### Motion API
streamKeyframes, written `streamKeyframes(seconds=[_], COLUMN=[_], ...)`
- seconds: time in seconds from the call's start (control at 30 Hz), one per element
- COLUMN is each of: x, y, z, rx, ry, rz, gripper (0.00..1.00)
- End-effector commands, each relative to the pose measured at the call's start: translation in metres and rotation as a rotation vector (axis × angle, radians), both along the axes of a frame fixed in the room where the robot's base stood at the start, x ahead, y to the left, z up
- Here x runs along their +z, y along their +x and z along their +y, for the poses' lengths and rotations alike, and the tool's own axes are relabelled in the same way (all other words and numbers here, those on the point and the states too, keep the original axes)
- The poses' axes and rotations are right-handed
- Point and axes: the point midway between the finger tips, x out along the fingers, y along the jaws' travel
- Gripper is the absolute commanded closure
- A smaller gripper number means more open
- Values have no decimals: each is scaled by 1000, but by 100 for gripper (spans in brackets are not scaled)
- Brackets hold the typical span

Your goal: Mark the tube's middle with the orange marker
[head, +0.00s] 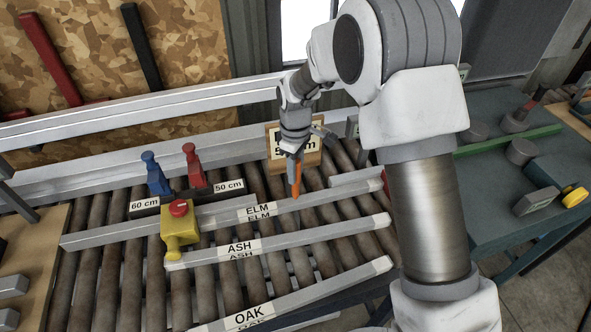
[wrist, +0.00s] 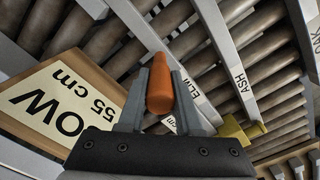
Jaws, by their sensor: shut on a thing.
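My gripper (head: 294,165) is shut on the orange marker (head: 297,180), which points down. The marker also shows between the fingers in the wrist view (wrist: 160,88). Several long grey tubes lie across the rollers, labelled ELM (head: 325,195), ASH (head: 315,237) and OAK (head: 330,295). The marker's lower end overlaps the ELM tube in the head view, right of its label. I cannot tell whether it touches the tube. No orange mark can be made out on any tube.
A sign (wrist: 55,95) reading "55 cm" stands behind my gripper, partly hidden. A blue clamp (head: 156,174) and red clamp (head: 194,166) stand by 60 cm and 50 cm labels. A yellow block with a red button (head: 179,240) sits at the ASH tube's left end. A teal bench (head: 490,215) is at right.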

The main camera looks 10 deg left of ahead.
Motion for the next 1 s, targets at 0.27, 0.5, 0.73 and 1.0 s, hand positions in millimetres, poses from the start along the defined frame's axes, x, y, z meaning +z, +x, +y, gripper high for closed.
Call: streamKeyframes(seconds=[0.27,0.5,0.73,1.0], x=[-4,-7,-10,-10], y=[0,0,0,0], z=[0,0,0,0], rx=[0,0,0,0], ry=[0,0,0,0], rz=[0,0,0,0], gripper=[100,100,100,100])
